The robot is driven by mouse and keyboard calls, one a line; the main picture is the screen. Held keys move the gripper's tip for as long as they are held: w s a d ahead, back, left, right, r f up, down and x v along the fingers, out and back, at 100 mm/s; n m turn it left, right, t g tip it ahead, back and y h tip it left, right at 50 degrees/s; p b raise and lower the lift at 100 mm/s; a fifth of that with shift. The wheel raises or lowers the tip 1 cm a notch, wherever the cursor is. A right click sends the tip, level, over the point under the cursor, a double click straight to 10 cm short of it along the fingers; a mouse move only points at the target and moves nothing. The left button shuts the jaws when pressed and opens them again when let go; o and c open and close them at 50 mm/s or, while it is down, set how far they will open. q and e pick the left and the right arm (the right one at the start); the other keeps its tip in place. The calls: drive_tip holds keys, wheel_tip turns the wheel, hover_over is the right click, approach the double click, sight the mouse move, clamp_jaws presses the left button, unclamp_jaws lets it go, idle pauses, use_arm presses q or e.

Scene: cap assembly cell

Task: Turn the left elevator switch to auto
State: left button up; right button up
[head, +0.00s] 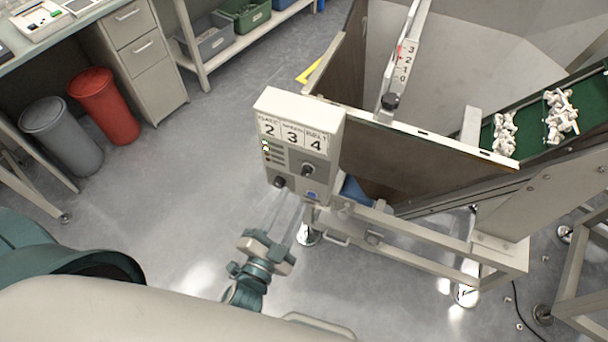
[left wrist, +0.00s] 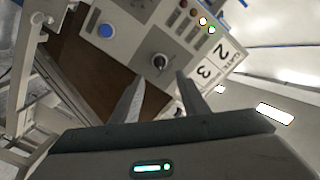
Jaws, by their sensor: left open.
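The light grey control box (head: 298,125) carries the labels 2, 3 and 4, small lamps, two dark knobs and a blue button (head: 311,195). One dark knob (head: 307,170) is right of the lamps, and the other knob (head: 279,182) is lower left. In the left wrist view the first knob (left wrist: 160,62) lies just beyond and between my fingertips. My left gripper (head: 285,203) is open below the box face, apart from the knob as far as I can tell. I cannot read which position the knob points to. My right gripper is not in view.
A steel hopper (head: 420,140) with a scale stands behind the box. A green conveyor belt (head: 535,118) with white parts is at the right. A red bin (head: 104,105) and grey bin (head: 62,135) stand at the left. The floor around my left gripper is clear.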

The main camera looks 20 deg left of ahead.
sight(306, 175)
use_arm(q)
drive_tip(key=w, duration=0.2)
drive_tip(key=w+p, duration=0.1)
drive_tip(key=w, duration=0.5)
drive_tip(key=shift+w+d+p, duration=0.25)
drive_tip(key=shift+d+p, duration=0.15)
drive_tip(key=shift+c, duration=0.6)
drive_tip(key=c, duration=0.9)
